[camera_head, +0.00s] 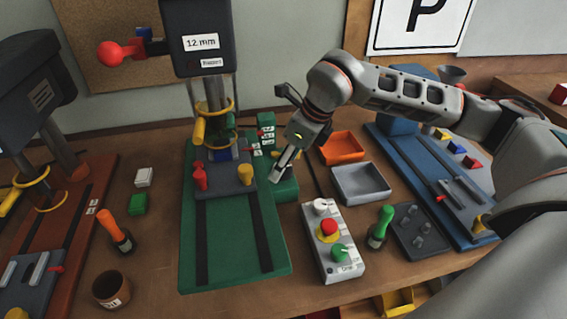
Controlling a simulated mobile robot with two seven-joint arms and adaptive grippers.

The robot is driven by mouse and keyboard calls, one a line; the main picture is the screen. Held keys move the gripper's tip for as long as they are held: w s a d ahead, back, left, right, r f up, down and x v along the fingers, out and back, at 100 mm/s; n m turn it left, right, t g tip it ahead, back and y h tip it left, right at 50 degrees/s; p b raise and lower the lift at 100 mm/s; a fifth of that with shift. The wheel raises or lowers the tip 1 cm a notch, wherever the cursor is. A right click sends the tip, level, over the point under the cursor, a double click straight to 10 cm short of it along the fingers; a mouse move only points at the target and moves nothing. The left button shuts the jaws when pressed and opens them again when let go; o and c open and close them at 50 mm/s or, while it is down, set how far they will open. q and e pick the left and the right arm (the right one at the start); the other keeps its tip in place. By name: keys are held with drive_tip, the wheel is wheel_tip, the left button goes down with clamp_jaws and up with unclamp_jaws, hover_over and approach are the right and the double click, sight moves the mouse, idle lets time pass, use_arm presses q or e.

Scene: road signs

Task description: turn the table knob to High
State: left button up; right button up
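The green machine (227,245) in the middle has a green upright block (265,122) with several small white labels at the back right of its base. A small red pointer or lever (258,134) shows by the labels; their words are too small to read. A yellow knob (246,174) and a red handle (200,177) sit on the dark vise plate. I cannot tell which part is the table knob. My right gripper (276,177) points down just right of the yellow knob, over the green base. Its fingers overlap, so its opening is unclear. My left gripper is out of view.
A grey control box (333,245) with red and green buttons stands in front right. An orange tray (343,147) and a grey tray (360,183) lie behind it. A blue machine (430,170) is right, a red-brown one (62,225) left. The drill head (201,40) reads 12 mm.

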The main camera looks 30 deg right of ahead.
drive_tip(key=shift+w+a+f, duration=0.2)
drive_tip(key=shift+f, duration=0.4)
drive_tip(key=c, duration=1.1)
drive_tip(key=shift+f+m+b, duration=0.1)
drive_tip(key=shift+m+b, duration=0.3)
drive_tip(key=shift+b, duration=0.1)
drive_tip(key=o, duration=1.1)
